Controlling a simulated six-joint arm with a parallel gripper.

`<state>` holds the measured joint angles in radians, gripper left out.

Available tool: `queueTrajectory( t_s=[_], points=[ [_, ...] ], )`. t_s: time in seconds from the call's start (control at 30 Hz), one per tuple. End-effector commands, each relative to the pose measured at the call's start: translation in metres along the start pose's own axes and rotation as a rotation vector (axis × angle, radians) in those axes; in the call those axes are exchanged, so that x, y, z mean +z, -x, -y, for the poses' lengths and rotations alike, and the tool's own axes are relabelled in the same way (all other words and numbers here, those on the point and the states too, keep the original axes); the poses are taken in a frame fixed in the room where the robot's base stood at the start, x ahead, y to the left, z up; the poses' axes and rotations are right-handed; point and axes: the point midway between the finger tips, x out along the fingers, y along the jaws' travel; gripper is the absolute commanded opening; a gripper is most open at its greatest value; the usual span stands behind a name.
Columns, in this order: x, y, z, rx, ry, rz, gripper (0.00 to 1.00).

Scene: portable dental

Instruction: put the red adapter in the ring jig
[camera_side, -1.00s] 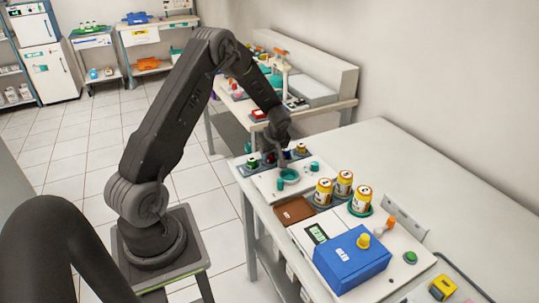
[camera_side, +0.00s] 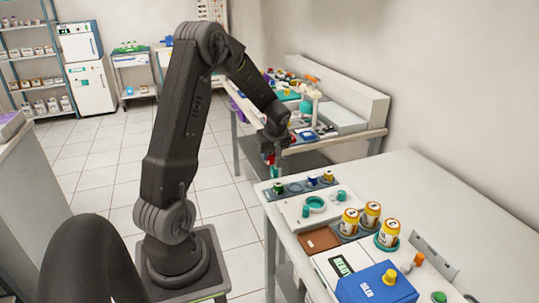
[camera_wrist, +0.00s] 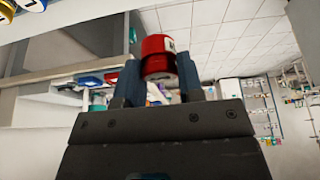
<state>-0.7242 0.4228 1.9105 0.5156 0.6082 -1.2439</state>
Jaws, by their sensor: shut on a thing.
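The red adapter (camera_wrist: 157,45) is between the two fingers of my gripper (camera_wrist: 159,84) in the wrist view, and the fingers are shut on it. In the side view, my gripper (camera_side: 271,162) hangs above and behind the adapter rack (camera_side: 294,188), with a bit of red showing at its tip. The ring jig is a teal ring (camera_side: 315,203) on a white plate (camera_side: 340,206), in front of the rack. The ring looks empty. My gripper is apart from the jig, up and to its left.
Several yellow-and-white jars (camera_side: 371,215) stand right of the jig, near a brown pad (camera_side: 320,239) and a blue box (camera_side: 377,286). The back right of the table is bare.

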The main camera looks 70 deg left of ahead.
Motion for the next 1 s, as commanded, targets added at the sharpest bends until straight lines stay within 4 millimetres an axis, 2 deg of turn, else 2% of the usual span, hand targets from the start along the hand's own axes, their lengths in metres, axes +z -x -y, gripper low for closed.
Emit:
queueTrajectory(
  t_s=[0.03,0.2,0.3,0.43,0.53,0.67,1.0],
  points=[
    [0.015,0.004,-0.014,0.004,-0.011,0.003,0.11],
    [0.069,0.018,-0.055,0.003,-0.014,0.008,0.11],
    [0.099,0.026,-0.072,0.002,-0.012,0.005,0.11],
    [0.129,0.035,-0.087,0.001,-0.007,-0.001,0.11],
    [0.142,0.038,-0.092,0.0,-0.004,-0.005,0.11],
    [0.148,0.037,-0.094,-0.001,-0.001,-0.007,0.11],
    [0.158,0.012,-0.093,-0.003,0.0,-0.006,0.11]
  ],
)
